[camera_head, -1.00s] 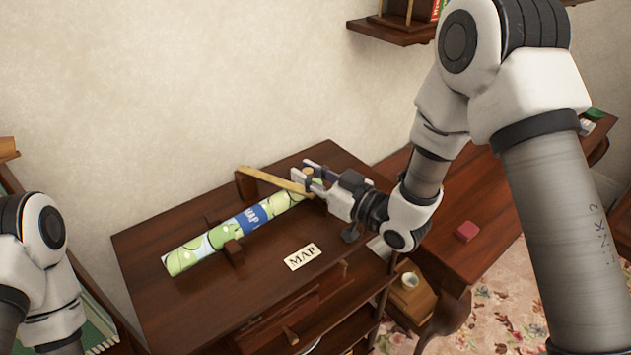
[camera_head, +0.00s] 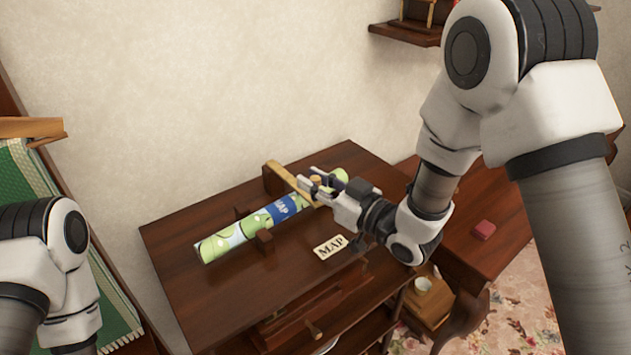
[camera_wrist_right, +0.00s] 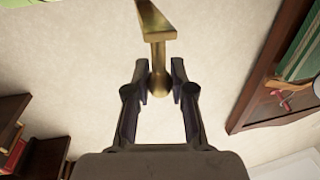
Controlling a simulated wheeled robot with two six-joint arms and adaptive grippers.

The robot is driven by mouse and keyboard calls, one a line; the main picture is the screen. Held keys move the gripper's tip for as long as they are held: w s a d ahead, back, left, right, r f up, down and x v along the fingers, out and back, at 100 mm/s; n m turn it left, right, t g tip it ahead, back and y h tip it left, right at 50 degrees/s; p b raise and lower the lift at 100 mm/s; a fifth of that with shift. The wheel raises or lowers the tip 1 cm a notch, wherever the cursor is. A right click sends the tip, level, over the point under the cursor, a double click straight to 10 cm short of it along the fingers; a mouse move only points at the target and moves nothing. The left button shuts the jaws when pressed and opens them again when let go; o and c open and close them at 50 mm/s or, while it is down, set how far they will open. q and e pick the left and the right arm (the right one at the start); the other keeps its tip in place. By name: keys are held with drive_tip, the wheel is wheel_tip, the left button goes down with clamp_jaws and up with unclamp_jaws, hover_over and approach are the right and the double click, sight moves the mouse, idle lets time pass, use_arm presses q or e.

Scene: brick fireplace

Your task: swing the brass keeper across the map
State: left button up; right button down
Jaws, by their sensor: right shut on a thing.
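The rolled map (camera_head: 236,233), green and white with a blue MAP label, lies in wooden cradle blocks on top of the dark wooden cabinet (camera_head: 200,290). The brass keeper (camera_head: 290,180) is a flat bar that reaches from a post behind the map to my right gripper, over the map. My right gripper (camera_head: 318,184) is shut on the keeper's knob; in the right wrist view the knob (camera_wrist_right: 159,82) sits between the two fingers. The fingers partly hide the keeper's near end. My left arm is at the left edge, and its gripper is out of view.
A MAP card (camera_head: 330,247) lies on the cabinet in front of the roll. A lower desk with a red block (camera_head: 484,230) stands to the right. A small shelf (camera_head: 408,33) hangs on the wall above.

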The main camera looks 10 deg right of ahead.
drive_tip(key=c, duration=1)
unclamp_jaws()
drive_tip(key=shift+a, duration=0.1)
drive_tip(key=v, duration=0.7)
drive_tip(key=shift+s, duration=0.15)
